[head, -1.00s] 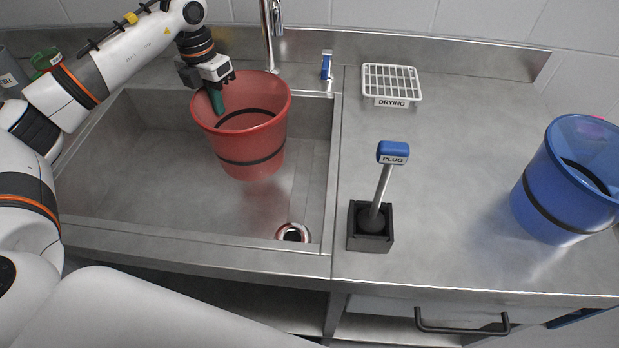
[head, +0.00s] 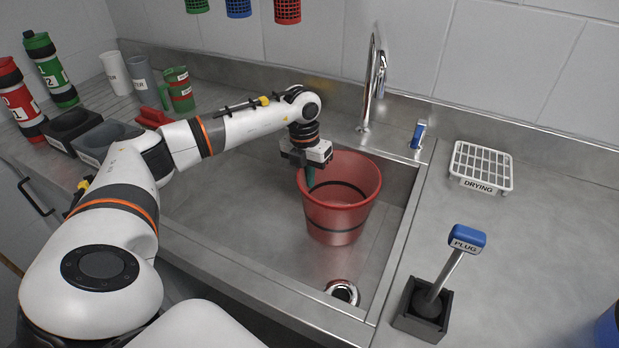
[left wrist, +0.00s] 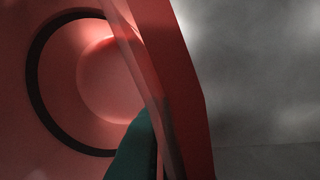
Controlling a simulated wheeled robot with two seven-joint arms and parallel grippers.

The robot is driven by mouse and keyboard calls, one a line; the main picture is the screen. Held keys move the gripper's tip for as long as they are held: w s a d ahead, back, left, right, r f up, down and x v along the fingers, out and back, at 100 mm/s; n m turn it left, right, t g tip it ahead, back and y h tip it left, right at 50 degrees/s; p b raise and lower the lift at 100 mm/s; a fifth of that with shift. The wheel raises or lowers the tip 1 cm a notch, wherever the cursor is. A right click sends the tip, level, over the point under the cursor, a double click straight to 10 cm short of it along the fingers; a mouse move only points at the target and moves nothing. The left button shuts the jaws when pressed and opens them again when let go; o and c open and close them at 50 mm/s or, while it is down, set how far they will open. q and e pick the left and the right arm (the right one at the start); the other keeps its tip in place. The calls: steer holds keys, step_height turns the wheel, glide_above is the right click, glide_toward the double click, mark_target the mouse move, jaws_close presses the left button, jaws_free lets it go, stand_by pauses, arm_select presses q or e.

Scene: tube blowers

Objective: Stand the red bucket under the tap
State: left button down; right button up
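The red bucket (head: 338,218), with dark bands, is upright inside the steel sink (head: 235,218), toward its back right. I cannot tell whether its base touches the sink floor. The chrome tap (head: 370,92) rises behind the sink, behind and right of the bucket. My left gripper (head: 310,178) is shut on the bucket's left rim, with a teal finger inside the bucket. In the left wrist view, the rim of the red bucket (left wrist: 180,85) runs beside the teal finger (left wrist: 136,150); the other finger is hidden. My right gripper is out of view.
The drain (head: 342,292) lies in front of the bucket. Right of the sink are a plug in its holder (head: 422,312), a drying rack (head: 481,168) and a blue bucket (head: 609,328) at the edge. Bottles (head: 50,70) and cups (head: 142,80) stand left.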

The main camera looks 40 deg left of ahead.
arm_select(q)
steer(key=shift+f, duration=0.35)
steer(key=c, duration=1.7)
jaws_free()
steer(key=r, duration=0.8)
steer(key=a+r, duration=0.1)
steer(key=r, duration=0.3)
steer(key=shift+s+r, duration=0.1)
